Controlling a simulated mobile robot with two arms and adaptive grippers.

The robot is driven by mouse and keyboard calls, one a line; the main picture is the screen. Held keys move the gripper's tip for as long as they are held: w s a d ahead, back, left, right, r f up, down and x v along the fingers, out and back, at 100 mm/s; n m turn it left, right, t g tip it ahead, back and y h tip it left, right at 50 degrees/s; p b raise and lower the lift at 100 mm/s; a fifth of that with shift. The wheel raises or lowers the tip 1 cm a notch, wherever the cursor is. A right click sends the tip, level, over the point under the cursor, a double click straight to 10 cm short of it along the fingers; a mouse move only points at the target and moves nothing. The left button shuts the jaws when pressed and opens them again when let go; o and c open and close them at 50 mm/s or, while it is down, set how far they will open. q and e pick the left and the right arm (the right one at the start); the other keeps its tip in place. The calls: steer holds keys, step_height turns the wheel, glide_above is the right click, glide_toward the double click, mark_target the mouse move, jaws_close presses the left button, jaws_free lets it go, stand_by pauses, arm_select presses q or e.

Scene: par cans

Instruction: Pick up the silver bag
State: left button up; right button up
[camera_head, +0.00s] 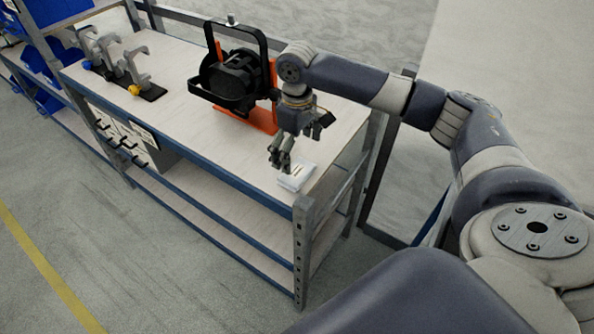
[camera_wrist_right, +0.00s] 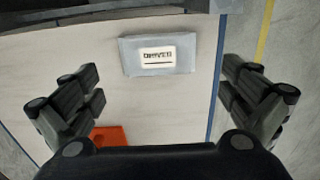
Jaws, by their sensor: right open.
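The silver bag (camera_head: 297,176) is a small flat grey-silver packet with a white label. It lies on the workbench top (camera_head: 190,100) near the front right corner. In the right wrist view the bag (camera_wrist_right: 157,66) lies ahead, between the lines of the two fingers, and its label carries dark print. My right gripper (camera_head: 298,142) hangs above the bench, just above and behind the bag. In the right wrist view the fingers of the gripper (camera_wrist_right: 160,100) are wide apart with nothing between them. My left gripper does not show in either view.
A black par can (camera_head: 235,78) on an orange stand (camera_head: 262,117) stands close left of my right gripper. Grey clamps (camera_head: 128,62) stand at the bench's far left. The bench has a blue front edge and a metal corner post (camera_head: 301,245). Bare bench top lies left of the bag.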

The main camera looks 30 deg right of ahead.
mark_target(297, 171)
steer(key=shift+w+d+f+p, duration=0.1)
steer(key=shift+f+p, duration=0.25)
steer(key=shift+f, duration=1.45)
steer(key=shift+w+f+p, duration=0.1)
steer(key=shift+f+p, duration=0.2)
steer(key=shift+f, duration=1.45)
steer(key=shift+s, duration=0.1)
steer(key=c, duration=1)
